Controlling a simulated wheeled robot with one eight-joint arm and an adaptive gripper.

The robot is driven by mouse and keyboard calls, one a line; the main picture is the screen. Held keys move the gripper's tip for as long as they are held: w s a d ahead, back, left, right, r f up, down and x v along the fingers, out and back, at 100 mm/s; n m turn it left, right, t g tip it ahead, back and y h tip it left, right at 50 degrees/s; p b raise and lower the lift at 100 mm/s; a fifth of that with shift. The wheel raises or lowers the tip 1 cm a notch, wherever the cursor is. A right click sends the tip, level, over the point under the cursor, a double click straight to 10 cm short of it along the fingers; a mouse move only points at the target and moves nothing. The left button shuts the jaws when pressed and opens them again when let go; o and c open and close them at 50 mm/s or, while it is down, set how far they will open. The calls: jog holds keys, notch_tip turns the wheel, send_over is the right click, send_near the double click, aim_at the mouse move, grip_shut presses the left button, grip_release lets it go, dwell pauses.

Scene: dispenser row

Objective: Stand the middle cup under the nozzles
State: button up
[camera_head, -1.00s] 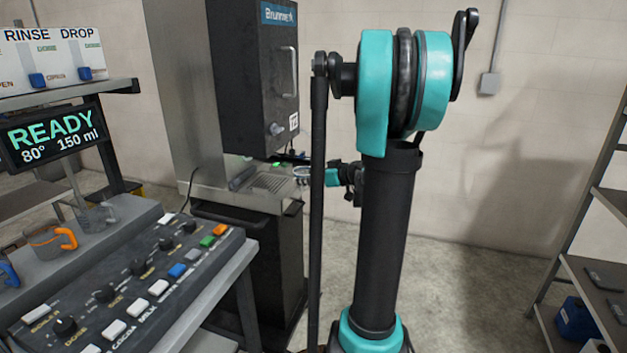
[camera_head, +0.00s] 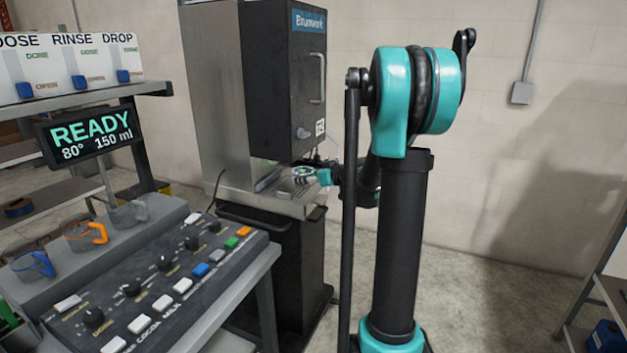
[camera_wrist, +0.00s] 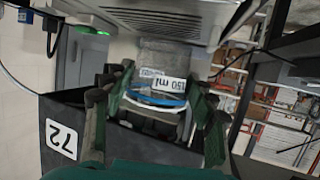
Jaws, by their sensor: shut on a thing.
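My gripper (camera_head: 312,175) is shut on a clear cup (camera_head: 303,172) at the end of the arm, low at the front of the dispenser. In the wrist view my gripper (camera_wrist: 160,105) has its fingers on both sides of the clear cup (camera_wrist: 172,58), which has a blue ring and a white "150 ml" label. The cup is over the drip tray (camera_head: 290,205); I cannot tell whether it touches it. The grille of the tray (camera_wrist: 165,22) lies close by in the wrist view. The nozzles are hidden under the dark dispenser body (camera_head: 280,85).
On the ledge at the left stand an orange-handled cup (camera_head: 85,235), a blue-handled cup (camera_head: 32,265) and a greyish clear cup (camera_head: 130,213). The button panel (camera_head: 165,275) and the READY display (camera_head: 92,135) are also left. Floor to the right is open before a rack.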

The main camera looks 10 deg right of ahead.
jog(key=w+a, duration=0.3)
jog(key=shift+w+a+f, duration=0.1)
jog(key=shift+w+f, duration=0.05)
jog(key=shift+w, duration=0.05)
jog(key=shift+f, duration=1)
jog(key=shift+f, duration=0.55)
jog(key=o, duration=1.1)
jog(key=shift+s, duration=0.1)
